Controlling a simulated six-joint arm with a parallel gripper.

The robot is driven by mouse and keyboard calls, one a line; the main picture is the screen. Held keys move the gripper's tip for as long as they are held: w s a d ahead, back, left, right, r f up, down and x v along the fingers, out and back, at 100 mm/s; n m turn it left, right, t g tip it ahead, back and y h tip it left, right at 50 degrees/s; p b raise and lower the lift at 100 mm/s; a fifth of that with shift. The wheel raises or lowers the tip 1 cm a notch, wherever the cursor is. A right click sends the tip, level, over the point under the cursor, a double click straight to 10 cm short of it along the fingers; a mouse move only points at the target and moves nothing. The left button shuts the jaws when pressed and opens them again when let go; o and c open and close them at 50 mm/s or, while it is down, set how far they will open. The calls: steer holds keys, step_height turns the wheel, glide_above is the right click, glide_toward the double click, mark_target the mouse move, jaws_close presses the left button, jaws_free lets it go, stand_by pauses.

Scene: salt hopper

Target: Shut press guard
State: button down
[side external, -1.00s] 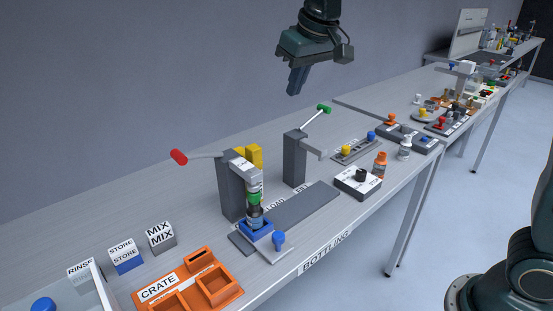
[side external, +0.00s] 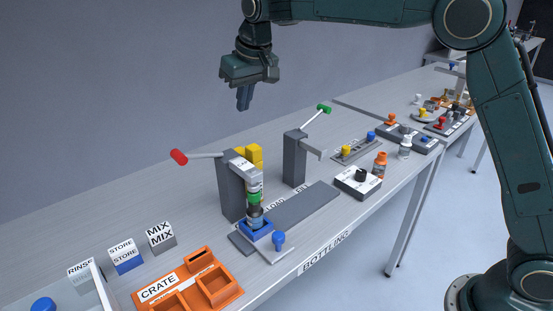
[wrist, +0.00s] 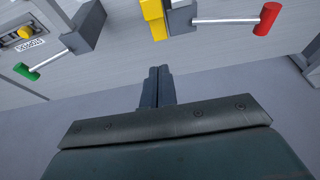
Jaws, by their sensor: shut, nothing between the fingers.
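The press is a grey column (side external: 230,190) with a red-tipped lever (side external: 179,156) sticking out left. Under its head a bottle with a green band (side external: 254,199) stands in a blue holder (side external: 258,231). A small plate with a blue knob (side external: 278,239) lies in front of the holder. I cannot tell which part is the guard. A yellow block (side external: 254,153) sits behind the column. My gripper (side external: 243,103) is shut and empty, high above and behind the press. In the wrist view its fingers (wrist: 158,72) are together, with the red handle (wrist: 267,18) and yellow block (wrist: 152,18) beyond them.
A second grey column (side external: 295,160) with a green-tipped lever (side external: 324,109) stands to the right. An orange crate (side external: 232,292) and several labelled blocks (side external: 160,236) are at front left. Bottles (side external: 380,165) stand on the right. The air around my gripper is clear.

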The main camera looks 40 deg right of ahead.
glide_above(241, 149)
step_height(241, 149, down, 9)
steer(key=shift+a+r, duration=0.1)
steer(key=shift+s, duration=1.9)
steer(key=shift+s, duration=0.1)
steer(key=s, duration=0.9)
steer(key=shift+s+f, duration=0.2)
steer(key=shift+w, duration=0.2)
